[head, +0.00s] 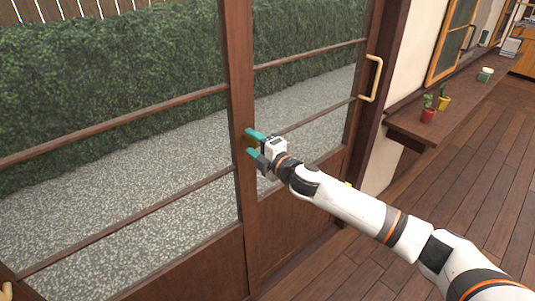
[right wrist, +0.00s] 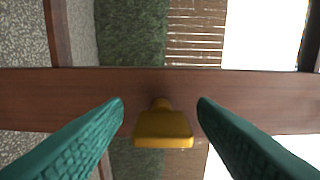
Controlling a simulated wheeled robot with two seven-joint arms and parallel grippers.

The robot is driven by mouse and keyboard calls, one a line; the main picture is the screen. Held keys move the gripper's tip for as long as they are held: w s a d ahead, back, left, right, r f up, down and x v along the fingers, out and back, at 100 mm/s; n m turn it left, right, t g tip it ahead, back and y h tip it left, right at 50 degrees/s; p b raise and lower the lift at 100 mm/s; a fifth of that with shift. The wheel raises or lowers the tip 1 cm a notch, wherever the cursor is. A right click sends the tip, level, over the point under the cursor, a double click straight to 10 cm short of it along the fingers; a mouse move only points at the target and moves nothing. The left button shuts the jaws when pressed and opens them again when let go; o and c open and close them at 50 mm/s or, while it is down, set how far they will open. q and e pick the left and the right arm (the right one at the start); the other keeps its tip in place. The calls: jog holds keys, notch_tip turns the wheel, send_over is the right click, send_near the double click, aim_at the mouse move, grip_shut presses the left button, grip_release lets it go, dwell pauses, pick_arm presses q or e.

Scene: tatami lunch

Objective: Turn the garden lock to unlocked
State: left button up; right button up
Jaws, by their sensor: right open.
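The garden lock (right wrist: 163,127) shows in the right wrist view as a yellow, brass-like thumb piece on the dark wooden door stile (right wrist: 60,95). My right gripper (head: 250,143) is open in the head view, its green fingertips close to the middle stile of the glass garden door (head: 238,60). In the right wrist view its two fingers (right wrist: 162,104) stand on either side of the lock, with a visible gap on each side. The lock is hard to make out in the head view, around the fingers. My left gripper is out of view.
A brass pull handle (head: 377,80) is on the door frame to the right. A wooden ledge (head: 460,104) with a red pot (head: 428,116) and a yellow pot (head: 443,102) runs along the wall. Gravel and a hedge show through the glass. The wooden floor at right is clear.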

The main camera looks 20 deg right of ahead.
jog(key=b+v, duration=0.2)
jog(key=v, duration=0.9)
